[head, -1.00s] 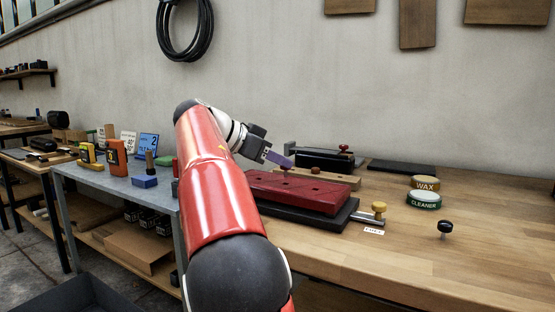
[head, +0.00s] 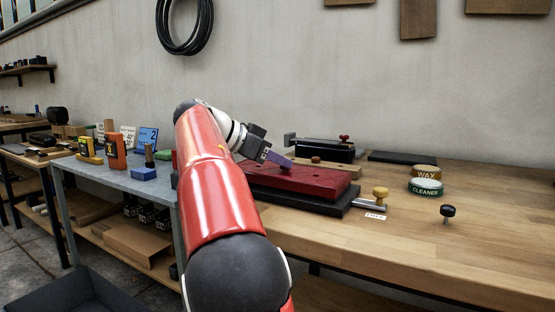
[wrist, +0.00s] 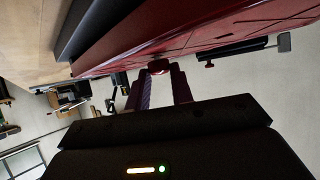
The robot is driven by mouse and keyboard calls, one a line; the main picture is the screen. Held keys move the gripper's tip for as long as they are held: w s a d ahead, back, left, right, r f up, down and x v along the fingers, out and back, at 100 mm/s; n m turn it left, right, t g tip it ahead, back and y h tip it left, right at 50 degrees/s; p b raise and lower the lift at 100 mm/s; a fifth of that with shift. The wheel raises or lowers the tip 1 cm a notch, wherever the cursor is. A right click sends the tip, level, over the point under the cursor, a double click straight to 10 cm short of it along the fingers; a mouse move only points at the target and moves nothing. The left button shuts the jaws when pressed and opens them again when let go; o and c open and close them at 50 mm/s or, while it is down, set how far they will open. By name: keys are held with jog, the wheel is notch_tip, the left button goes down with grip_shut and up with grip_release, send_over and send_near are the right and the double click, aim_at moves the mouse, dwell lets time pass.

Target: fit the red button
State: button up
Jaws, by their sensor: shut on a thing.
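A red tufted pad (head: 320,181) with small dark dimples lies on a dark base on the wooden bench in the head view. Its red surface (wrist: 190,30) fills the upper part of the wrist view. My gripper (head: 286,162) points down to the right over the pad's left part. In the wrist view my gripper (wrist: 158,84) is shut on the red button (wrist: 158,67), held at the fingertips close to the pad's surface. Whether the button touches the pad cannot be told. The button is not clearly visible in the head view.
A black device (head: 322,150) stands behind the pad. Wax (head: 425,172) and cleaner (head: 426,187) tins and a black knob (head: 447,211) stand at right. The bench front is clear.

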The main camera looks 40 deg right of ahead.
jog(key=o, duration=1)
jog(key=p+v, duration=0.1)
jog(key=v, duration=0.6)
jog(key=shift+w+a+r, duration=0.1)
jog(key=shift+a+r, duration=0.1)
jog(key=shift+a, duration=0.15)
